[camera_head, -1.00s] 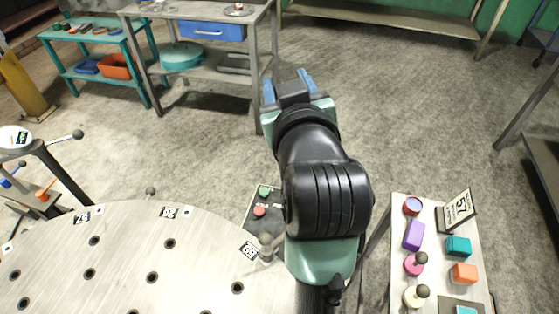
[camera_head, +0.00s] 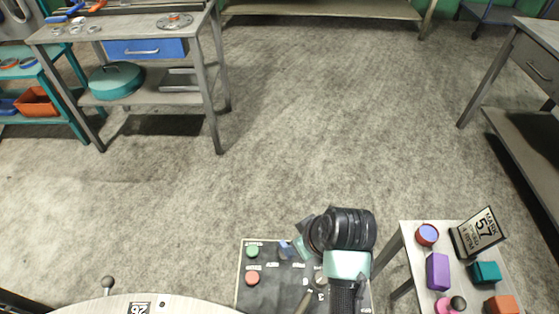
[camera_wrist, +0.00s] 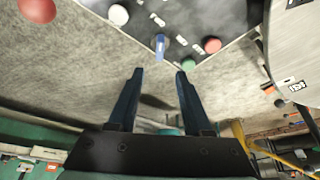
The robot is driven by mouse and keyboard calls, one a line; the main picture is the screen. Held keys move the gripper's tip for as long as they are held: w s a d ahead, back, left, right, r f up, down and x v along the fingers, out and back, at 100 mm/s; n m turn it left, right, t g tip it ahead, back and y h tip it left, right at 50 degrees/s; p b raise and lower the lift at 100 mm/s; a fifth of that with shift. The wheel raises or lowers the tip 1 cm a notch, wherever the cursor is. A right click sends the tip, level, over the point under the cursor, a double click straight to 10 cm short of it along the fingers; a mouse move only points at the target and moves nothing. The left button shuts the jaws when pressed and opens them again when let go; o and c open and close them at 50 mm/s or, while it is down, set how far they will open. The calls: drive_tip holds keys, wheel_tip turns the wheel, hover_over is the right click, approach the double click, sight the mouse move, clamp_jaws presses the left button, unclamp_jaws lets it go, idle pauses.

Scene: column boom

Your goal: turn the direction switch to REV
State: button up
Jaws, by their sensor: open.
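The control panel (camera_head: 262,298) is a dark plate at the bottom centre of the head view, with a blue switch lever (camera_head: 285,250) in its upper row. In the wrist view the blue lever (camera_wrist: 160,45) stands just beyond the fingertips, roughly in line with the gap between them. I cannot read its labels or tell its setting. My gripper (camera_wrist: 160,72) is open and empty, its two dark blue fingers apart. In the head view my wrist and gripper (camera_head: 304,246) hang over the panel's upper right and hide part of it.
A green button (camera_head: 252,251) and a red button (camera_head: 252,278) sit left of the lever. A side table at right holds a purple block (camera_head: 437,271), a teal block (camera_head: 485,272) and a sign (camera_head: 480,232). A round metal table (camera_head: 180,304) is at lower left. The floor behind is clear.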

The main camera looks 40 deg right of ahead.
drive_tip(key=b+x, duration=0.2)
drive_tip(key=x, duration=1)
drive_tip(key=shift+s, duration=0.1)
clamp_jaws()
